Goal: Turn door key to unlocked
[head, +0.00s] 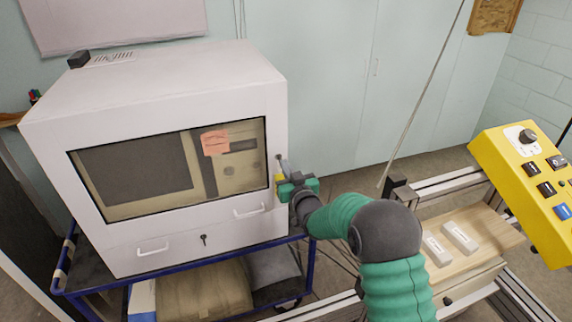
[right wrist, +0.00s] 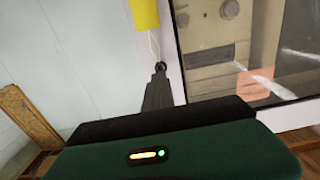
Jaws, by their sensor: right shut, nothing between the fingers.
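The white cabinet (head: 268,90) has a windowed door on its front. A yellow tag (head: 279,178) hangs at the right side of this front; in the right wrist view the tag (right wrist: 145,14) hangs on a thin loop beside the window frame. My right gripper (head: 284,168) is at the cabinet's right front edge, close to the tag. In the right wrist view its dark fingers (right wrist: 159,75) are shut and empty, with a small dark ring at their tips. I cannot clearly make out the key there, or whether the fingers touch it. My left gripper is out of view.
A small black key-like piece (head: 204,239) is on the cabinet's lower front, between two white handles. The cabinet stands on a blue cart (head: 311,262). A yellow control box (head: 505,160) and wooden board (head: 482,226) are at the right.

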